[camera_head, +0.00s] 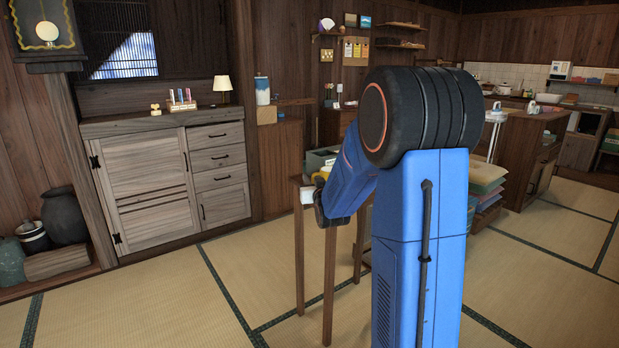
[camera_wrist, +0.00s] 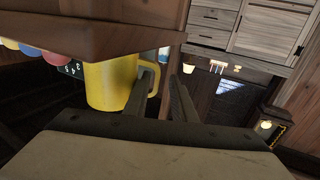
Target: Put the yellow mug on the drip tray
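The yellow mug (camera_wrist: 108,86) is large in the wrist view, which is upside down. It appears to stand on a wooden top (camera_wrist: 90,35), with its handle toward my fingers. My gripper (camera_wrist: 168,73) is open, with a gap between its fingers. The left finger overlaps the handle and the handle's outer edge shows in the gap; I cannot tell if they touch. In the head view my gripper (camera_head: 319,205) is a dark shape at the small table, mostly hidden by my arm, with a bit of yellow beside it. I cannot make out the drip tray.
Coloured round things (camera_wrist: 54,59) and a dark numbered block (camera_wrist: 72,68) are beside the mug. A green-grey box (camera_head: 319,158) is on the small table (camera_head: 329,285). A wooden cabinet (camera_head: 150,180) is at left. Tatami floor (camera_head: 150,300) is clear in front.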

